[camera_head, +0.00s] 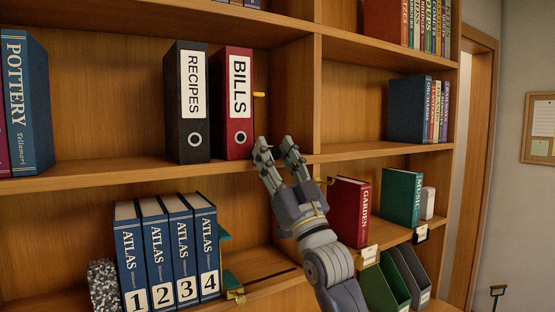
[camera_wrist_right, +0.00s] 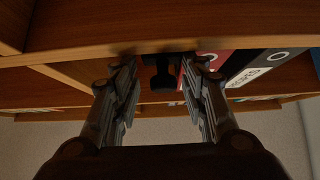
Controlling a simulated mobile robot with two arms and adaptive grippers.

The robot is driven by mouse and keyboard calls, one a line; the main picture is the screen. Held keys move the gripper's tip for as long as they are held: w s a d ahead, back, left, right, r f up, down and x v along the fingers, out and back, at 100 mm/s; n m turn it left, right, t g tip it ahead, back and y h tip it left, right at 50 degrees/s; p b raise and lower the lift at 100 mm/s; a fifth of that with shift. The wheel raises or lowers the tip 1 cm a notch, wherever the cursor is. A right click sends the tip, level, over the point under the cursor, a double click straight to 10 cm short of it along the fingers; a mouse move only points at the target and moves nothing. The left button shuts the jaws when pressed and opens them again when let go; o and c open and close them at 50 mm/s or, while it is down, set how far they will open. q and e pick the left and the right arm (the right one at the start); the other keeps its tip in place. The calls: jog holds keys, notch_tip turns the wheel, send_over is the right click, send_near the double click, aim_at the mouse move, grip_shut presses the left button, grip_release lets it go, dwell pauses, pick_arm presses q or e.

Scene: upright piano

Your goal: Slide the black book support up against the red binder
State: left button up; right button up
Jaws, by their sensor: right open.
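The red binder (camera_head: 233,105), labelled BILLS, stands upright on the middle shelf, right of the black RECIPES binder (camera_head: 188,105). In the right wrist view a dark piece with a wider end, seemingly the black book support (camera_wrist_right: 161,74), shows between my fingers, beside the red binder (camera_wrist_right: 214,58). Whether it touches the binder I cannot tell. In the head view the support is not clear; a small yellow piece (camera_head: 259,94) sticks out right of the red binder. My right gripper (camera_head: 277,144) is open at the shelf's front edge, lower right of the red binder. My left gripper is out of view.
A vertical divider (camera_head: 292,95) stands right of the open stretch beside the red binder. The shelf edge (camera_head: 90,170) runs below the binders. Several atlases (camera_head: 160,245) stand on the shelf below, with a red GARDEN book (camera_head: 350,210) right of my arm.

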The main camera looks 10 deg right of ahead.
jog(key=v, duration=1.2)
